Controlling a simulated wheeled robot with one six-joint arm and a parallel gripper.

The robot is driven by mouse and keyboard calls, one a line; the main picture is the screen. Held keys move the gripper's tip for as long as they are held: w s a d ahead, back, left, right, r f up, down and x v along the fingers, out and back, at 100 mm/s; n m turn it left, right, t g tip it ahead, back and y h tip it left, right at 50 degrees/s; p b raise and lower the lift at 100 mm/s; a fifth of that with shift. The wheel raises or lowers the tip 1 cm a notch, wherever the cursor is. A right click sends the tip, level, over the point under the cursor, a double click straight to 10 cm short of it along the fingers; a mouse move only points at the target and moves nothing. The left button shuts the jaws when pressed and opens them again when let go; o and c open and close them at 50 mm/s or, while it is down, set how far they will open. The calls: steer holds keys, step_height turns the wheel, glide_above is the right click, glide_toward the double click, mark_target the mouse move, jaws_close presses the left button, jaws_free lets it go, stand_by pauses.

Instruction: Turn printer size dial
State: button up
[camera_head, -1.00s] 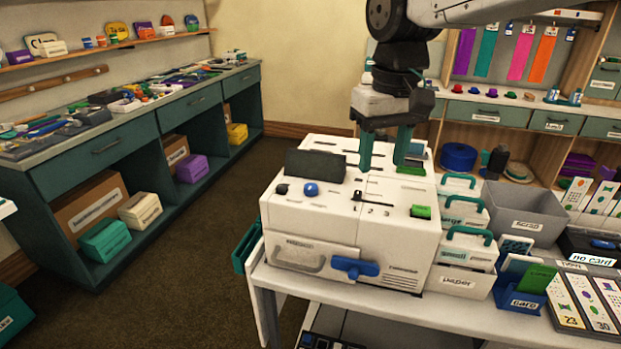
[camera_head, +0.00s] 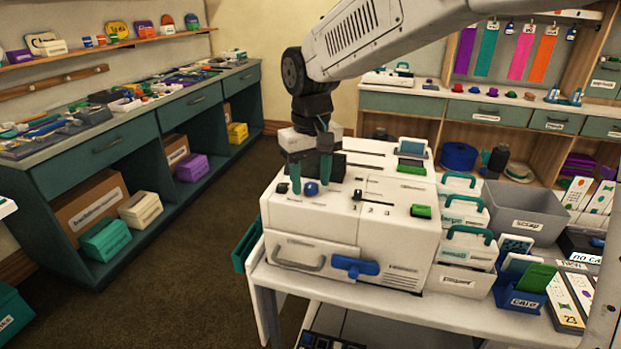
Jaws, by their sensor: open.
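The white printer (camera_head: 340,222) stands on a white table. A round blue knob (camera_head: 311,189) sits on its top near the left front; no readable label shows whether it is the size dial. My gripper (camera_head: 310,184) points down at this knob with its two green fingers apart. One finger is at the knob's left and the other at its right and slightly behind. I cannot tell whether either finger touches it. A small black slider (camera_head: 357,195) and a green block (camera_head: 421,211) are also on top. A blue handle (camera_head: 354,267) is on the front.
Right of the printer are labelled bins with green handles (camera_head: 470,232), a grey scrap bin (camera_head: 524,212) and a blue card holder (camera_head: 522,292). A green tray (camera_head: 247,243) hangs at the table's left end. Open floor (camera_head: 215,240) lies to the left.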

steer(key=shift+f, duration=0.25)
steer(key=c, duration=1)
steer(key=shift+n, duration=0.4)
steer(key=n, duration=0.3)
steer(key=shift+n, duration=2.6)
steer(key=o, duration=1)
